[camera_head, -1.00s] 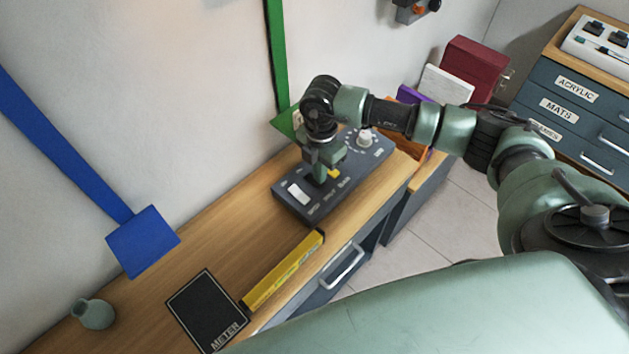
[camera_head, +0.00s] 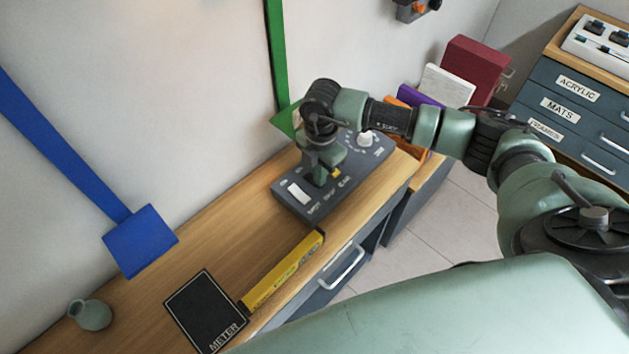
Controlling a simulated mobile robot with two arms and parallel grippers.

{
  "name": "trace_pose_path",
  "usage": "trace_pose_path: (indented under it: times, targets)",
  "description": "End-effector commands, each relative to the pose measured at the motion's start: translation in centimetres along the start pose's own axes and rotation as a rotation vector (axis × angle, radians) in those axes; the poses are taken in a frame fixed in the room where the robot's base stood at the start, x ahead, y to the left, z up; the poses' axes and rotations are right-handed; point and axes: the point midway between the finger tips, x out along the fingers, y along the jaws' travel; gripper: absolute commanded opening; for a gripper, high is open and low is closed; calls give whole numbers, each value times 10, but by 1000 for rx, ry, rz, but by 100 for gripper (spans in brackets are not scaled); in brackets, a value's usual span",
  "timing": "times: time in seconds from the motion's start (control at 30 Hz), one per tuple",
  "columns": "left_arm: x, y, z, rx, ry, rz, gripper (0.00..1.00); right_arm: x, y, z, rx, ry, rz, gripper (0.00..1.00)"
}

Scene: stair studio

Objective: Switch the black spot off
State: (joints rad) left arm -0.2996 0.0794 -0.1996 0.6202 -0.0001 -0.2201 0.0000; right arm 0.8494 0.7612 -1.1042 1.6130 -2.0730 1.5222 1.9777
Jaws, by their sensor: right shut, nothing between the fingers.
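A dark grey control box (camera_head: 319,208) lies on the wooden bench top. It carries a white rocker switch (camera_head: 298,193) at its near left end and a white round knob (camera_head: 365,139) at its far end. Small labels beside the controls are too blurred to read surely. My right gripper (camera_head: 319,178) is shut and empty, pointing down over the middle of the box, just right of the white rocker. It hides the control beneath it; I cannot tell whether it touches. My left gripper is not in view.
A yellow level (camera_head: 284,272), a black METER mat (camera_head: 206,311) and a green vase (camera_head: 90,314) are on the bench (camera_head: 235,230). Blue (camera_head: 140,240) and green (camera_head: 283,118) pieces hang at the wall. Books (camera_head: 472,70) stand behind my right arm.

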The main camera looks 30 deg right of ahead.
Motion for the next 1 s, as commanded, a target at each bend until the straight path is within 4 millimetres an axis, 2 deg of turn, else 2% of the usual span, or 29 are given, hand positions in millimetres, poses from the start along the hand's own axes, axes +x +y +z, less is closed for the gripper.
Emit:
trace_pose_path:
  times: [0.57,1.0]
  targets:
    - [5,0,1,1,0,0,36,7,0,0,0,0,0,0]
    - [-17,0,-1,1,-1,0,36,-22,0,0,-1,0,1,0]
